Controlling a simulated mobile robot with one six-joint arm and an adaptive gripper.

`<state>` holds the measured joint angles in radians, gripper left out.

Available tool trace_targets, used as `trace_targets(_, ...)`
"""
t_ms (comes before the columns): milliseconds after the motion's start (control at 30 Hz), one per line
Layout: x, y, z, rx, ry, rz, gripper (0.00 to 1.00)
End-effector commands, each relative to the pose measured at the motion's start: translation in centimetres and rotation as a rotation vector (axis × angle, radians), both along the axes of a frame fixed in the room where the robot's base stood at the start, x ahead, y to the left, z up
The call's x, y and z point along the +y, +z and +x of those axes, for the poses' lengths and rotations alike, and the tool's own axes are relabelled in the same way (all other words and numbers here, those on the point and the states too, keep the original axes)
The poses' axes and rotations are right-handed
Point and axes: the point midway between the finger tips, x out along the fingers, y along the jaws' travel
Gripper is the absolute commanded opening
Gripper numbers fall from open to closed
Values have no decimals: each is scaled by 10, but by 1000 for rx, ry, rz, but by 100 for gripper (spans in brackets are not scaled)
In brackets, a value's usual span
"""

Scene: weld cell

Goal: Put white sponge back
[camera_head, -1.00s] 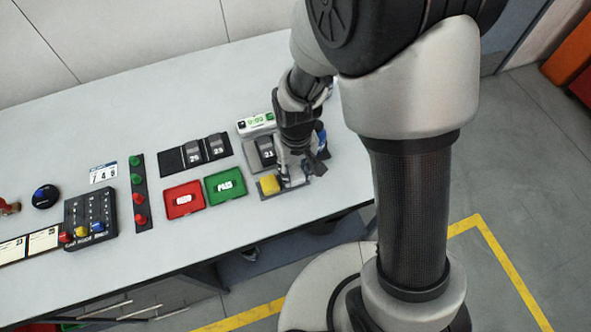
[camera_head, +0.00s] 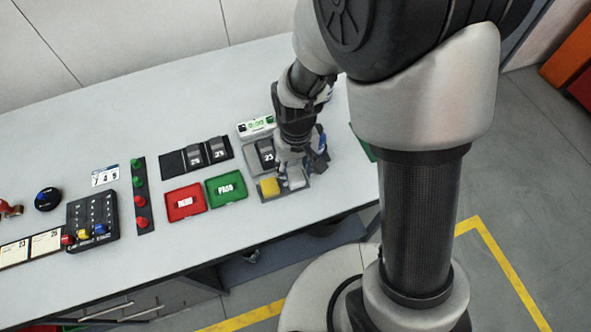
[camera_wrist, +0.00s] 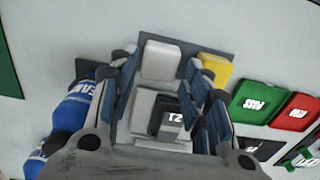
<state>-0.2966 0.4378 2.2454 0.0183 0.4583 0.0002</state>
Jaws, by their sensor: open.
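The white sponge (camera_wrist: 161,60) lies on a dark tray (camera_wrist: 190,46) beside the yellow sponge (camera_wrist: 216,66). In the head view the white sponge (camera_head: 296,179) shows just below my fingers, right of the yellow sponge (camera_head: 269,187). My gripper (camera_wrist: 163,77) is open, with a finger on each side of the white sponge in the wrist view. In the head view my gripper (camera_head: 293,168) is low over the tray, hiding part of it. I cannot tell whether the fingers touch the white sponge.
Green (camera_head: 227,189) and red (camera_head: 185,202) trays lie to the left. Blue bottles (camera_wrist: 76,105) stand close beside my gripper.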

Motion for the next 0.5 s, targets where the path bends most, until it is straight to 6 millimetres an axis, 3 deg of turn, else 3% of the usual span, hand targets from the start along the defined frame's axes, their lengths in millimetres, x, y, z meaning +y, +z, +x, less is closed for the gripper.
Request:
trace_targets(33,0,16,1,-6,0,2,44)
trace_targets(200,0,54,1,-6,0,2,44)
trace_targets(500,-1,93,0,-1,0,0,44)
